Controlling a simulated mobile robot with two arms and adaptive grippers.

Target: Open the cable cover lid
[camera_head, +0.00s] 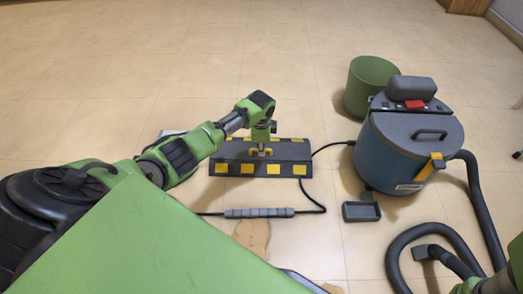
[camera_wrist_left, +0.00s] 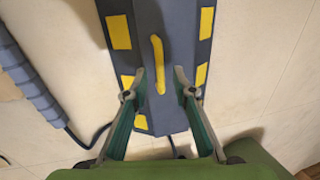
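The cable cover (camera_head: 228,160) is a dark grey ramp with yellow patches on the floor, in the middle of the head view. In the left wrist view its lid (camera_wrist_left: 172,110) is a flat grey strip with a raised yellow handle (camera_wrist_left: 158,62), and it looks shut. My left gripper (camera_head: 260,153) is over the cover. In the left wrist view its fingers (camera_wrist_left: 161,80) are spread, one on each side of the handle's near end, with nothing clearly between them. Whether they touch the lid I cannot tell.
A blue-grey vacuum (camera_head: 405,150) with a dark hose (camera_head: 478,200) stands at the right. A green bin (camera_head: 368,88) is behind it. A black cable with a grey sleeve (camera_head: 259,212) lies in front of the cover, near a brown patch (camera_head: 253,236). The floor behind is clear.

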